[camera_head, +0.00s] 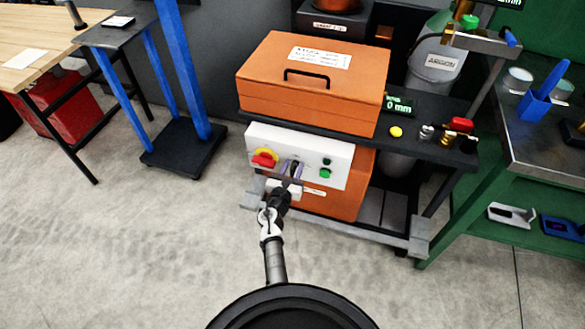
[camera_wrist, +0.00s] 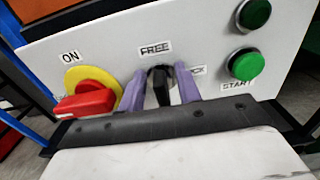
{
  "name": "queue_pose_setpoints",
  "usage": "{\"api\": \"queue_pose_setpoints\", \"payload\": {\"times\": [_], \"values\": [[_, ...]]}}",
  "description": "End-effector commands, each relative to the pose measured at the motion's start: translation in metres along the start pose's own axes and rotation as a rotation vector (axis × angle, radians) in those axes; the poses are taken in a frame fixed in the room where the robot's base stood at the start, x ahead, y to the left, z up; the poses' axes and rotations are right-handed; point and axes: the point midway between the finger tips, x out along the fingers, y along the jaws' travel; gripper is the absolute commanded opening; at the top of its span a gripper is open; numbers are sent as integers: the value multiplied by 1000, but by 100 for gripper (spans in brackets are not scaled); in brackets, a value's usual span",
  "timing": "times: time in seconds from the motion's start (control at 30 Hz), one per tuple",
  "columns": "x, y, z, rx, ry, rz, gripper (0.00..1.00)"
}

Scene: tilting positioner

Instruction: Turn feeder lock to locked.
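The feeder lock is a small black knob (camera_wrist: 161,86) on the white control panel (camera_head: 337,157). Its handle stands roughly upright, under the FREE label (camera_wrist: 155,49). The LOCK label (camera_wrist: 197,71) to its right is partly hidden by a finger. My gripper (camera_head: 291,171) is at the panel, with its purple fingers (camera_wrist: 161,88) on either side of the knob. The fingers are apart, with a narrow gap seeming to show beside the knob; contact is not clear.
A red rotary switch on a yellow plate (camera_wrist: 92,92), marked ON, is close left of my fingers. Green buttons (camera_wrist: 246,66), the lower marked START, are to the right. An orange box (camera_head: 312,82) sits above the panel. Open floor (camera_head: 150,250) lies in front.

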Motion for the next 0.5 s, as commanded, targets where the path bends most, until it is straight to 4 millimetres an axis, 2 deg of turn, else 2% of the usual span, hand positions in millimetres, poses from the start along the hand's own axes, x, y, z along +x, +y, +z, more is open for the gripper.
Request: {"api": "queue_pose_setpoints", "payload": {"times": [0.17, 0.4, 0.5], "values": [[0, 0, 0, 0, 0, 0, 34], [0, 0, 0, 0, 0, 0, 2], [0, 0, 0, 0, 0, 0, 0]]}}
